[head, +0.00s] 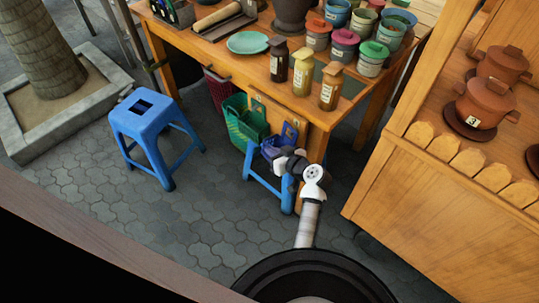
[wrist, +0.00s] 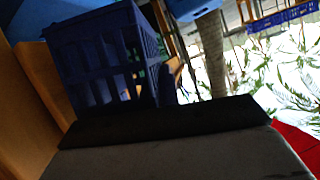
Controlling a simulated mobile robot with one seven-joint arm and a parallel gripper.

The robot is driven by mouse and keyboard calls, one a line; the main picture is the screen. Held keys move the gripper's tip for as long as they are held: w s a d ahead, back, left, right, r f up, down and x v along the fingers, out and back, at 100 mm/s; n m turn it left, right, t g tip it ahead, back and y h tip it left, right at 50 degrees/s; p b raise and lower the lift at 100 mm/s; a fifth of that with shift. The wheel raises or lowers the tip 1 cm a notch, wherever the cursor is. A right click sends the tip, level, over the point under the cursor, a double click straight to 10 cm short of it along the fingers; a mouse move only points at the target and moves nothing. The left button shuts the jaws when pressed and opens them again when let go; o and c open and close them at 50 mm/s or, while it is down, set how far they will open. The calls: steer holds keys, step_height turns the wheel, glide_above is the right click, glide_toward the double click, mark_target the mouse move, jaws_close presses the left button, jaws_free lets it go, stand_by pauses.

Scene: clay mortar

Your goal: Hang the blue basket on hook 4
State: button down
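The blue basket (head: 270,148) is small and dark blue in the head view, at the table's front side above a blue stool (head: 258,187). I cannot tell whether it rests on the stool. My gripper (head: 284,161) is right at its near side. In the wrist view the slatted basket (wrist: 95,60) is large and close, just past the dark edge of my gripper (wrist: 165,120). The fingers are not clear enough to show whether they are open or shut on it. Hook 4 cannot be made out; a wooden panel (head: 262,108) with small tags is behind the basket.
Green baskets (head: 243,122) and a red basket (head: 216,88) hang along the table (head: 215,48), left of the blue basket. A larger blue stool (head: 150,115) stands left. A wooden stall (head: 410,190) with clay pots is close on the right. Paving at front left is clear.

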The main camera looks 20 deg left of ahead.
steer(key=shift+w+d+f+b, duration=0.2)
steer(key=shift+w+f+b, duration=0.05)
steer(key=shift+w+b, duration=0.25)
steer(key=shift+w+d+f+b, duration=0.15)
steer(key=shift+w+f+b, duration=0.05)
steer(key=shift+w+b, duration=0.2)
steer(key=shift+w+d+r, duration=0.1)
steer(key=shift+w, duration=0.1)
stand_by(0.4)
steer(key=c, duration=1.6)
jaws_free()
steer(key=shift+o, duration=0.3)
steer(key=shift+s, duration=0.1)
steer(key=shift+b, duration=0.3)
steer(key=b+v, duration=0.2)
steer(key=v, duration=1.1)
steer(key=shift+s+d, duration=0.15)
steer(key=shift+d, duration=0.15)
